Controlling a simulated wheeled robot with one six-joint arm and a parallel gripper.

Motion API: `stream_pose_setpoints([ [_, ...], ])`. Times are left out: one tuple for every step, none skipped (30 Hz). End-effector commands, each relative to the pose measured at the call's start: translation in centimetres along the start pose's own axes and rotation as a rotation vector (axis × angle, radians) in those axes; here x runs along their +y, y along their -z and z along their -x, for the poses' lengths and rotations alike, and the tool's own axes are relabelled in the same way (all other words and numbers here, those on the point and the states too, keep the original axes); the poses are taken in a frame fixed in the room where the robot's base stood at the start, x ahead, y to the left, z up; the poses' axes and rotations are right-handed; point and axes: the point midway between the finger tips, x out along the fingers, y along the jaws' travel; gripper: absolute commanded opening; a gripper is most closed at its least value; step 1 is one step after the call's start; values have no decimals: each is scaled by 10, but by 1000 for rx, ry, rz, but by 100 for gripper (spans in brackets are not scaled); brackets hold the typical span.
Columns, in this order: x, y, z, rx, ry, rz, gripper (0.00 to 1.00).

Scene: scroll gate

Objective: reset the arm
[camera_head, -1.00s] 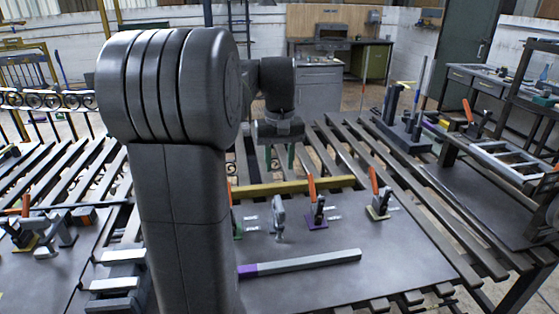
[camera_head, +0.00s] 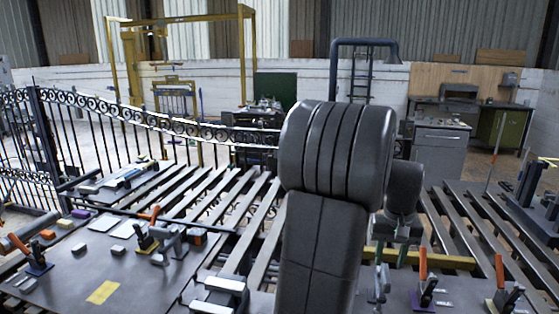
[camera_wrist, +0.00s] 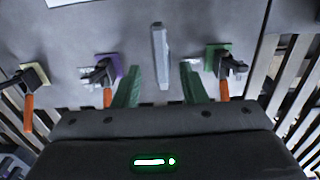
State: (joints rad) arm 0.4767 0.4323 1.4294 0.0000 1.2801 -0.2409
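My arm stands in the middle of the head view, with its end bent down over the work table on the far side. My gripper (camera_wrist: 160,68) points down at the table in the wrist view. Its two green fingers are spread apart with nothing held between them. A grey elongated piece (camera_wrist: 160,45) shows beyond the fingertips, in line with the gap; I cannot tell how far below it is. An orange-handled clamp on a purple plate (camera_wrist: 105,74) is left of the fingers, and another on a green plate (camera_wrist: 218,60) is right. In the head view my arm hides part of the gripper.
A yellow beam (camera_head: 430,260) crosses near the gripper. Orange-handled clamps (camera_head: 426,285) stand on the right table. The left table (camera_head: 150,285) carries clamps and small blocks. Slatted racks (camera_head: 225,195) lie behind, with a black scrolled fence (camera_head: 100,125) at the left.

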Motion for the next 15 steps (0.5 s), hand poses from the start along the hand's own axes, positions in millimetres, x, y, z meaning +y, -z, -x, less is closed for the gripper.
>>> stream_pose_setpoints([
  [0, -1, -11, -6, 1, 0, 38],
  [0, 0, -16, -4, 1, 0, 38],
  [0, -1, -23, -4, 1, 0, 38],
  [0, -1, -28, -4, 1, 0, 38],
  [0, 0, -32, -4, 1, 0, 38],
  [0, 0, -38, -3, 1, 0, 38],
  [0, 0, -41, -4, 1, 0, 38],
  [0, 0, -44, -3, 1, 0, 38],
  [0, 0, -48, -2, 0, 0, 38],
  [0, 0, -50, -2, 0, 0, 38],
  [0, 0, -52, -1, 0, 0, 38],
  [0, 0, -55, -1, 0, 0, 38],
  [0, 0, -56, 0, 0, 0, 38],
  [0, 0, -56, 0, 0, -2, 38],
  [0, 0, -56, 1, 0, -6, 38],
])
